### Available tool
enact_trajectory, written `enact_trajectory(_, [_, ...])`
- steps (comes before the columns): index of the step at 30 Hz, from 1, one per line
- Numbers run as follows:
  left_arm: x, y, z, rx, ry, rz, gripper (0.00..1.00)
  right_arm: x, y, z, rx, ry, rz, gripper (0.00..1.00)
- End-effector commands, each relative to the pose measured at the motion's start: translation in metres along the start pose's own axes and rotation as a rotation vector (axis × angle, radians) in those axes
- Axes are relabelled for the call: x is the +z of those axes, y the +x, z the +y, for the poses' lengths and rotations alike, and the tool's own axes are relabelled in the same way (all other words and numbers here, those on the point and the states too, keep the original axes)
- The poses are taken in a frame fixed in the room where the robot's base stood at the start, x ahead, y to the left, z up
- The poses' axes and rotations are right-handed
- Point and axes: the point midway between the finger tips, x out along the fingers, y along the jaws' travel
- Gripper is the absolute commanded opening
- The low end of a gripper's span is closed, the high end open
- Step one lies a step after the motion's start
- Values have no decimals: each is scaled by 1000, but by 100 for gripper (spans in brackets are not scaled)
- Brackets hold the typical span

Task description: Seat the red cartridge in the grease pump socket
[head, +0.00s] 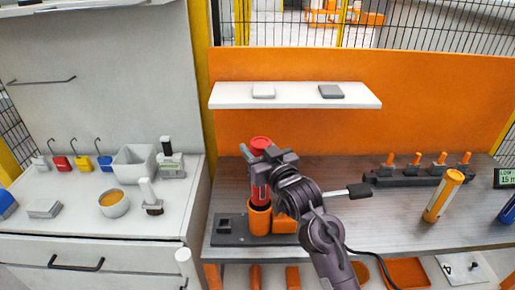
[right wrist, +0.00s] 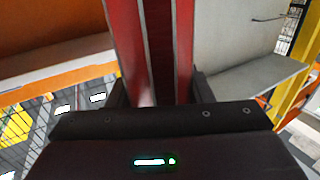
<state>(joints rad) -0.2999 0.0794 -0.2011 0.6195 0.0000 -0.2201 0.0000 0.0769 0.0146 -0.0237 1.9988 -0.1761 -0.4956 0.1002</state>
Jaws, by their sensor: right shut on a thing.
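The red cartridge (head: 260,178) stands about upright in the head view, with its red cap (head: 261,143) on top. My right gripper (head: 262,165) is shut on it; in the right wrist view the red cartridge (right wrist: 150,50) runs up between the two fingers. Its lower end is at the mouth of the orange cylindrical socket (head: 259,218) of the grease pump, which sits on a dark base plate (head: 228,238). The arm and gripper partly cover the cartridge, and I cannot tell how deep its lower end is. My left gripper is not in view.
A yellow-orange cylinder (head: 443,196) stands tilted on the dark bench (head: 395,215) at right, near a black rack with orange-topped pieces (head: 415,172). A white shelf (head: 295,97) is above. A grey counter (head: 75,215) at left holds a bowl (head: 114,204) and a bin (head: 135,165).

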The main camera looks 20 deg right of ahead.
Motion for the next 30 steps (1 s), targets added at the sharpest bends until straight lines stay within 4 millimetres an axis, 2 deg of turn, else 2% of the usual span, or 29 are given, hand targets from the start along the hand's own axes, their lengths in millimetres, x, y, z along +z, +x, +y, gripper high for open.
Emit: enact_trajectory(30, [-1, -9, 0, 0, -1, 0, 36, -2, -1, 0, 0, -1, 2, 0])
